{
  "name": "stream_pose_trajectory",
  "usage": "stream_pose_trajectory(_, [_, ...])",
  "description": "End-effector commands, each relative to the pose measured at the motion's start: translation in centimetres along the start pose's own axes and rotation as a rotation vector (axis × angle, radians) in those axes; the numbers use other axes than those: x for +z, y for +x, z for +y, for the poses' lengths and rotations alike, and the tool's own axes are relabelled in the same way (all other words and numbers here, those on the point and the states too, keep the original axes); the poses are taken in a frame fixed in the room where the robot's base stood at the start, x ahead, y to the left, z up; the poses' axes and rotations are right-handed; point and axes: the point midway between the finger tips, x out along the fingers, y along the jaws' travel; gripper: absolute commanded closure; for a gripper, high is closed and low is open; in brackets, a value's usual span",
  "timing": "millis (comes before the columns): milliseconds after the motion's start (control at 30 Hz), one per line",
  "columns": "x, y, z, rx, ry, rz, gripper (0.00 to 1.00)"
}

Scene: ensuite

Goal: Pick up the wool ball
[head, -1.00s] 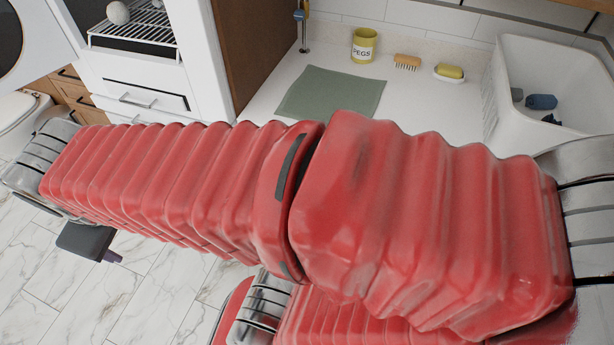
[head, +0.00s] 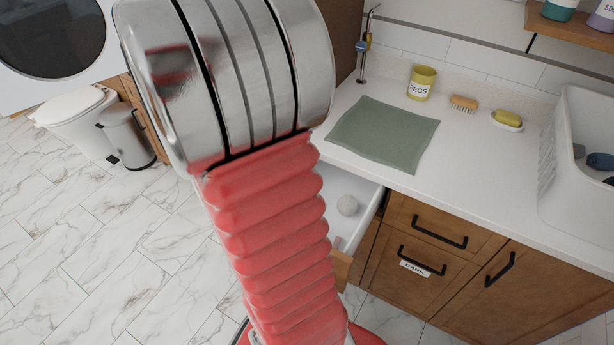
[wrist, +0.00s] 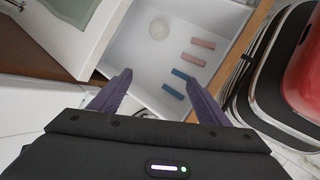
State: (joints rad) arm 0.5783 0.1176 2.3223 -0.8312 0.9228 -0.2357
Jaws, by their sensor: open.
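The wool ball, pale grey and round, lies inside an open white drawer. In the head view my arm hides the gripper and part of the drawer.
Two pink pegs (wrist: 198,50) and two blue pegs (wrist: 178,82) lie in the drawer, right of the ball. The drawer's wooden front (wrist: 242,50) bounds its right side. The countertop (head: 400,186) overhangs beside the drawer. A bin (head: 126,135) stands at the far left.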

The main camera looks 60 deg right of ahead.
Motion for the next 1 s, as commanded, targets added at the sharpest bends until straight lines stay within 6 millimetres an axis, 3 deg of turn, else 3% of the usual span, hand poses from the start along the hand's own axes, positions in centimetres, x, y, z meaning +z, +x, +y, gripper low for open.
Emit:
stream_pose_trajectory(200, [2.0,6.6,1.4,-0.024,-0.126,-0.131,0.3])
stream_pose_trajectory(400, [3.5,11.1,2.0,-0.045,-0.225,-0.206,0.3])
stream_pose_trajectory(533, [3.9,12.3,2.1,-0.051,-0.255,-0.223,0.3])
stream_pose_trajectory(1000, [4.2,13.1,2.1,-0.051,-0.258,-0.226,0.3])
